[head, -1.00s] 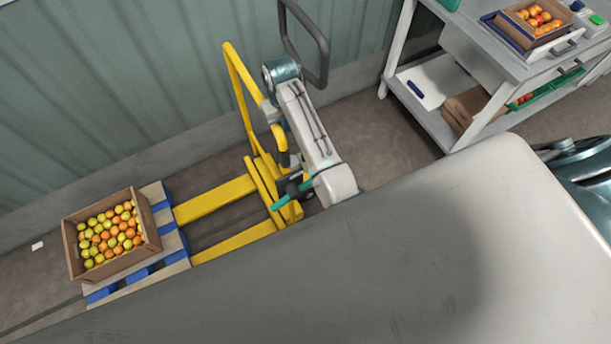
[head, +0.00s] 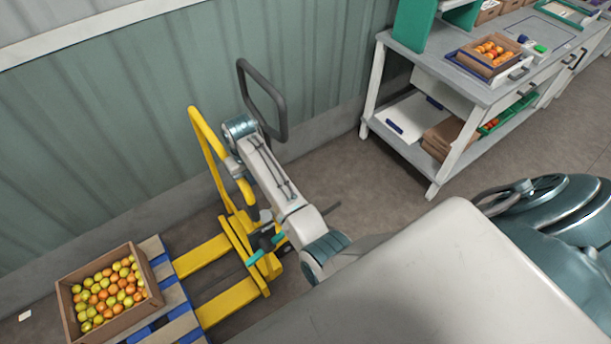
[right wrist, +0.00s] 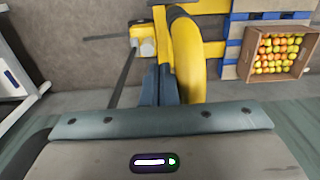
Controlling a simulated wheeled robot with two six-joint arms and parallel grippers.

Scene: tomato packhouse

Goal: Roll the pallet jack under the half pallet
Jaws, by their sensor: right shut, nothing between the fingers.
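The yellow pallet jack (head: 206,256) stands by the wall, its handle loop upright and its forks pointing left. The half pallet (head: 176,296), with blue and bare wood slats, lies at lower left. The forks run in at its right edge and their tips are hidden beneath it. In the right wrist view the pallet (right wrist: 231,50) is at upper right, beside the jack's yellow tube (right wrist: 188,62). My right gripper (head: 236,168) is at the handle loop, partly hidden by my arm; its dark fingers (right wrist: 160,78) are shut and empty beside the tube. My left gripper is not in view.
A crate of tomatoes (head: 66,302) sits on the pallet. A corrugated wall (head: 110,150) runs close behind the jack. A grey workbench (head: 470,88) with trays stands at upper right. The floor (head: 340,180) between jack and bench is clear.

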